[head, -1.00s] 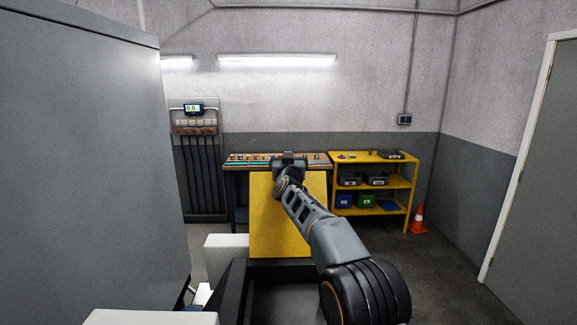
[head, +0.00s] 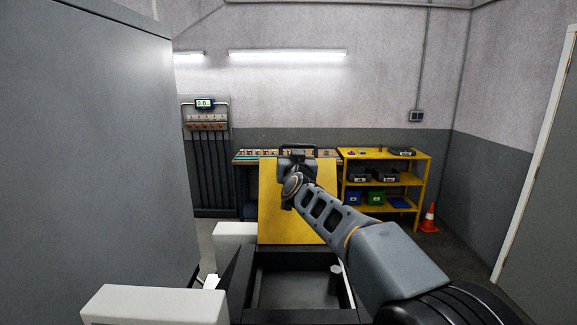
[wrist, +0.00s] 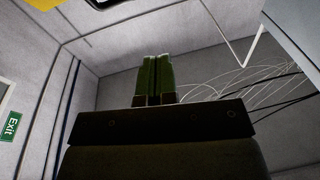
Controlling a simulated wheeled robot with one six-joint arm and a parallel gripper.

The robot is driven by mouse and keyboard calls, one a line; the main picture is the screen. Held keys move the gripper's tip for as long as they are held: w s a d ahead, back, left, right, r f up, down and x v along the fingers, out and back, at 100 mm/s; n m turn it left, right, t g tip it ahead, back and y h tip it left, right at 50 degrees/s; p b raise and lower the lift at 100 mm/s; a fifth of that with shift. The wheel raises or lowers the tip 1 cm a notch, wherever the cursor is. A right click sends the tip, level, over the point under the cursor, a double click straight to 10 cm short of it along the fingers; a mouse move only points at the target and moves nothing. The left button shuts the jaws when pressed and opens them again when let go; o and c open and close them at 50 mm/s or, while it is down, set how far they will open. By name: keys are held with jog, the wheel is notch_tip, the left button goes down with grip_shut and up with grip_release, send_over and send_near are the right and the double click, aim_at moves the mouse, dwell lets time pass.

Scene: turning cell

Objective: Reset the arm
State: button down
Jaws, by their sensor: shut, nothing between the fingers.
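My gripper (wrist: 153,78) shows in the wrist view with its two green fingers together and nothing between them. It points up towards the wall and ceiling. In the head view my arm reaches forward from the lower right, and its wrist end is in front of the yellow panel (head: 270,215). The fingers are not clearly visible in the head view.
A large grey cabinet (head: 90,150) fills the left side. A workbench (head: 245,158) with small items and a yellow shelf (head: 385,180) with bins stand at the back wall. An orange cone (head: 429,218) stands right of the shelf. A door (head: 545,180) is at the far right.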

jog(key=s+a+f+n+g+y, duration=0.1)
jog(key=s+f+g, duration=0.3)
jog(key=f, duration=0.4)
jog(key=s+f+n+g+y, duration=0.15)
jog(key=s+f+g, duration=0.25)
jog(key=f, duration=0.4)
jog(key=s+d+f+g, duration=0.2)
jog(key=s, duration=0.3)
jog(key=s+d+f+m+g+h, duration=0.1)
jog(key=s+d+f, duration=0.1)
jog(key=s, duration=0.3)
jog(key=s+d+f+g, duration=0.2)
jog(key=s+f, duration=0.1)
jog(key=s, duration=0.2)
jog(key=shift+s+d+f+g+h, duration=0.2)
jog(key=shift+d+f+g+h, duration=0.1)
jog(key=shift+d+f+h, duration=0.1)
jog(key=s+d+f+h, duration=0.1)
jog(key=s+d, duration=0.2)
jog(key=s, duration=0.3)
jog(key=s+d+f+m+g+h, duration=0.1)
jog(key=s+d, duration=0.3)
jog(key=s, duration=0.2)
